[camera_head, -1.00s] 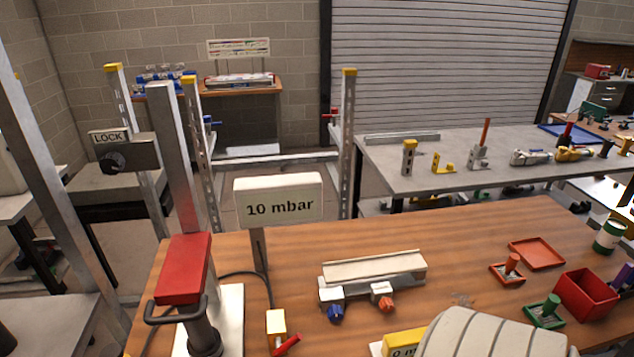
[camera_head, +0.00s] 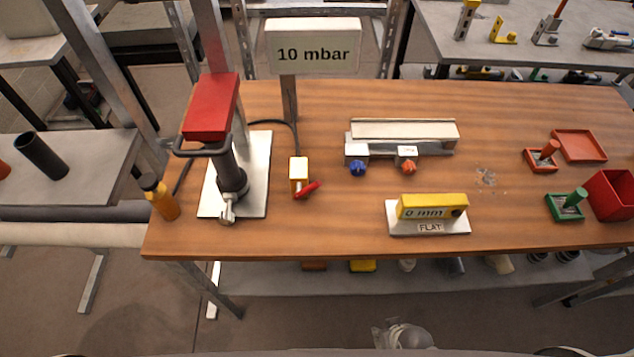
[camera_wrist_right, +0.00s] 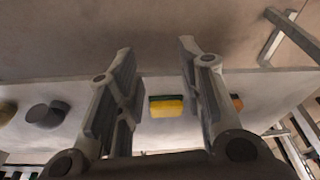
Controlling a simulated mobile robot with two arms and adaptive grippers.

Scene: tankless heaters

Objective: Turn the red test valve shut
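The red test valve (camera_head: 308,190) is a small red lever at the front of a yellow and white block (camera_head: 299,172) on the wooden bench. The lever slants up to the right from the block's base. A dark hose runs to the block from behind. My right gripper (camera_head: 400,335) shows only partly at the bottom of the head view, low in front of the bench and well apart from the valve. In the right wrist view its two fingers (camera_wrist_right: 155,52) stand wide apart with nothing between them. My left gripper is not in view.
A hand pump with a red box (camera_head: 211,107) stands left of the valve. A 10 mbar sign (camera_head: 313,46) rises behind it. A yellow level (camera_head: 432,207) lies to the right, and a pale rail unit (camera_head: 404,132) behind that. Bare wood separates them.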

